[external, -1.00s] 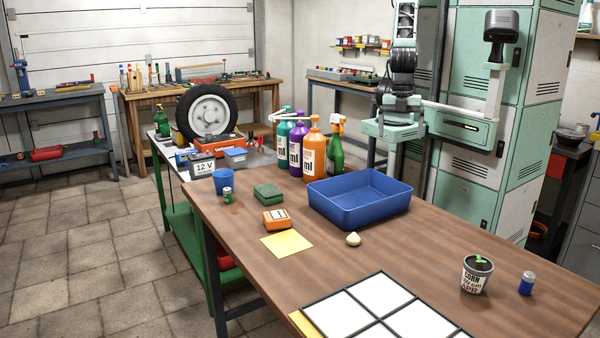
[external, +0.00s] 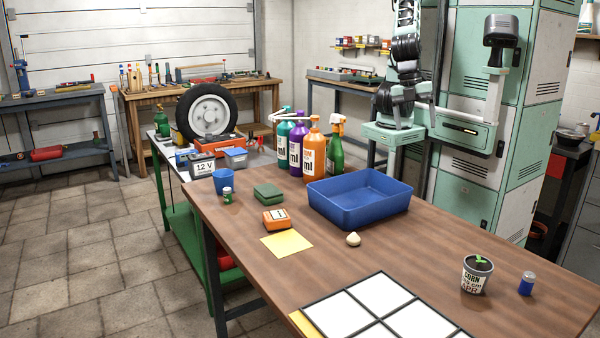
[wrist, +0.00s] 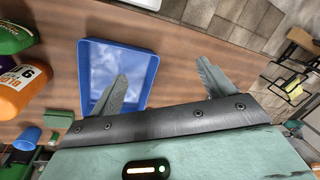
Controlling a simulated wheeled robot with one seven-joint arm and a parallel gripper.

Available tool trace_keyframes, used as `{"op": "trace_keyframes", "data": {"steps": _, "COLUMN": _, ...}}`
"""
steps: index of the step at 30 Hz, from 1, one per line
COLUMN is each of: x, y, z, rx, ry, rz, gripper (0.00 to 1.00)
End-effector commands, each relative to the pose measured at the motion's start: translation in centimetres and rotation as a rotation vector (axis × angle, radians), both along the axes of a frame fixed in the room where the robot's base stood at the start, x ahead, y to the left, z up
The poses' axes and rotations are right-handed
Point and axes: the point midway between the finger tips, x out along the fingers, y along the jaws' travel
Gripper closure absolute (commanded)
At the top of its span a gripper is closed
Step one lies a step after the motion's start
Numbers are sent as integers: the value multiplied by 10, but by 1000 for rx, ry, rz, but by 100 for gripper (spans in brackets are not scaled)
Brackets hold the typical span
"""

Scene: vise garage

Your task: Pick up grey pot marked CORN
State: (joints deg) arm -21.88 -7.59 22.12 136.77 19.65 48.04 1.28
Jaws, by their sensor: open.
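The grey pot marked CORN (external: 477,274) stands upright at the right end of the wooden table in the external view. It holds dark soil and a small green sprout. My gripper shows in the wrist view (wrist: 162,90) with its two fingers spread wide apart and nothing between them. It is above the table, with the blue tray (wrist: 84,85) below and partly behind its left finger. The pot cannot be made out in the wrist view. In the external view my arm is at the back, beyond the table, well away from the pot.
The blue tray (external: 321,217) stands mid-table, with several bottles (external: 314,150) behind it. A white-panelled grid (external: 380,296) lies at the front. A pale rounded object (external: 353,239) sits near the tray.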

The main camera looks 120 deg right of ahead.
Motion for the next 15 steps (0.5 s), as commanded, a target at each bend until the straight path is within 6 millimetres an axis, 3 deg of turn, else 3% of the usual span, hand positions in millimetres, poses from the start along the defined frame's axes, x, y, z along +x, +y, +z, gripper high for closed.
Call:
{"op": "trace_keyframes", "data": {"steps": 8, "x": 10, "y": 86, "z": -13, "rx": 194, "ry": 210, "rz": -236, "gripper": 19}}
{"op": "trace_keyframes", "data": {"steps": 11, "x": 18, "y": 130, "z": -16, "rx": 291, "ry": 341, "rz": -367, "gripper": 19}}
{"op": "trace_keyframes", "data": {"steps": 15, "x": 43, "y": 208, "z": -14, "rx": 455, "ry": 625, "rz": -631, "gripper": 19}}
